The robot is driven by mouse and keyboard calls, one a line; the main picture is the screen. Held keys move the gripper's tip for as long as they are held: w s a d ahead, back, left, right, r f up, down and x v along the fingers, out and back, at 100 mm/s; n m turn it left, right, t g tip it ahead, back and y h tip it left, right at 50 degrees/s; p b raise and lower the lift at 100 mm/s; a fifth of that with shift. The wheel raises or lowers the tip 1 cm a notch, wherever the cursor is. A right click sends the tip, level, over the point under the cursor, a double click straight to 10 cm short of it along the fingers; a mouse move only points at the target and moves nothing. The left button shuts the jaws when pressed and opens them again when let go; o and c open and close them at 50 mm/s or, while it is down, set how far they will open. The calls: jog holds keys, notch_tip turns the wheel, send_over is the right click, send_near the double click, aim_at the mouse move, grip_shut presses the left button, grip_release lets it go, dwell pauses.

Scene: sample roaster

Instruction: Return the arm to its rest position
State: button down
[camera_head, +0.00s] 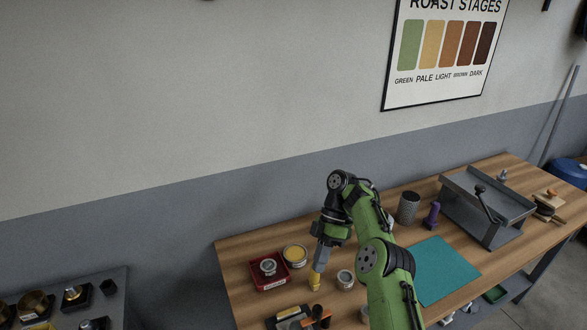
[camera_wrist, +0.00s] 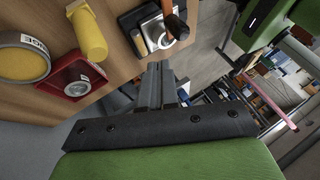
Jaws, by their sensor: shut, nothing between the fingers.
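My green arm reaches over the wooden table from the lower right in the head view. My gripper (camera_head: 319,262) hangs from the wrist, pointing down, its grey fingers in front of or just above a yellow cylinder (camera_head: 314,279). In the wrist view my gripper (camera_wrist: 160,70) has its two fingers together with nothing between them. The yellow cylinder (camera_wrist: 88,35) stands apart from the fingers there, to their upper left.
A red tray (camera_head: 283,284) holding a tin, a yellow-topped tin (camera_head: 295,254) and an orange-handled tool (camera_head: 317,316) are near the gripper. A perforated cylinder (camera_head: 409,208), purple object (camera_head: 432,214), teal mat (camera_head: 440,270) and grey machine (camera_head: 485,208) stand right of the arm.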

jog(key=s+a+r+m+t+h, duration=0.15)
jog(key=s+r+m, duration=0.3)
jog(key=r, duration=0.45)
jog(key=s+a+r+m+t+h, duration=0.1)
jog(key=s+a+r+m+t, duration=0.3)
jog(key=r, duration=0.5)
jog(key=s+d+m+t, duration=0.3)
jog(key=s+m, duration=0.3)
jog(key=s, duration=0.5)
jog(key=s+d+m+t+h, duration=0.1)
jog(key=s+d+m+t, duration=0.2)
jog(key=s, duration=0.8)
jog(key=d+m, duration=0.2)
jog(key=m, duration=0.1)
jog(key=shift+d+f, duration=0.3)
jog(key=shift+d, duration=0.1)
jog(key=shift+h, duration=0.25)
